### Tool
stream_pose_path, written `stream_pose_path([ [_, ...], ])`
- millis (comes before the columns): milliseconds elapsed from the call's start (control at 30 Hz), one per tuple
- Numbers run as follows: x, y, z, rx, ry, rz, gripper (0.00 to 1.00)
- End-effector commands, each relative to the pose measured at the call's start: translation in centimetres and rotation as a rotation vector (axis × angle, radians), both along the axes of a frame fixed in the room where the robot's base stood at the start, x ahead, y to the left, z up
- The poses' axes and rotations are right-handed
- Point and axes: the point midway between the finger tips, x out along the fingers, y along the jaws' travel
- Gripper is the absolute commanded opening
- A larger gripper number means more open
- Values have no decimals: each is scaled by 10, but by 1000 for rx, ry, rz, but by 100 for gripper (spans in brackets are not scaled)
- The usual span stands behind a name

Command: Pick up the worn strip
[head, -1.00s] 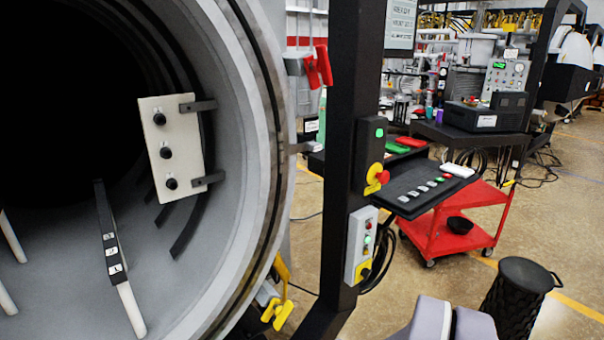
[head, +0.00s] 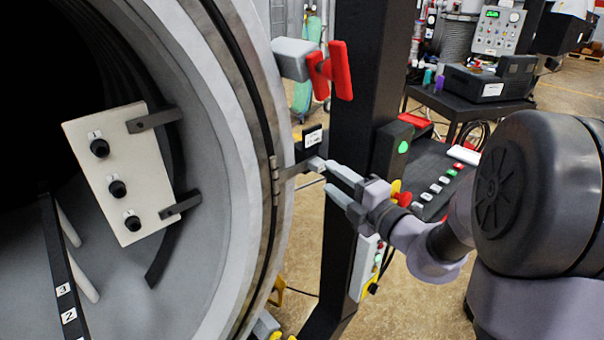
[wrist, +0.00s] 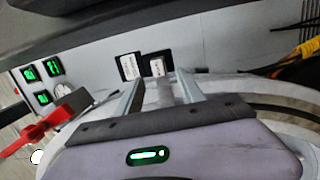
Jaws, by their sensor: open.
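No strip is clearly marked as worn in these views. My gripper (head: 333,180) is open at the furnace's right rim, with its fingertips at a small grey bracket (head: 296,172). A small pale piece (head: 317,164) shows at the bracket's end by the upper fingertip; I cannot tell whether it is the strip. A black holder with a white label (head: 312,140) stands just above. In the wrist view my gripper (wrist: 158,90) has its fingers apart, and two white-labelled holders, left (wrist: 130,66) and right (wrist: 158,66), lie beyond the tips. Nothing is visibly gripped.
The round furnace rim (head: 262,120) is close left of my gripper. Inside are a plate with three black knobs (head: 120,175) and a numbered black bar (head: 62,270). A red handle (head: 338,72) and black post (head: 362,100) stand close by. A control panel (head: 440,185) is behind.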

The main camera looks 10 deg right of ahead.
Motion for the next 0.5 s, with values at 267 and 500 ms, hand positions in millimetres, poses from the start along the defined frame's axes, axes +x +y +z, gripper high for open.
stream_pose_path([
  [267,42,21,0,-1,-1,3,45],
  [500,44,21,2,-1,-2,2,42],
])
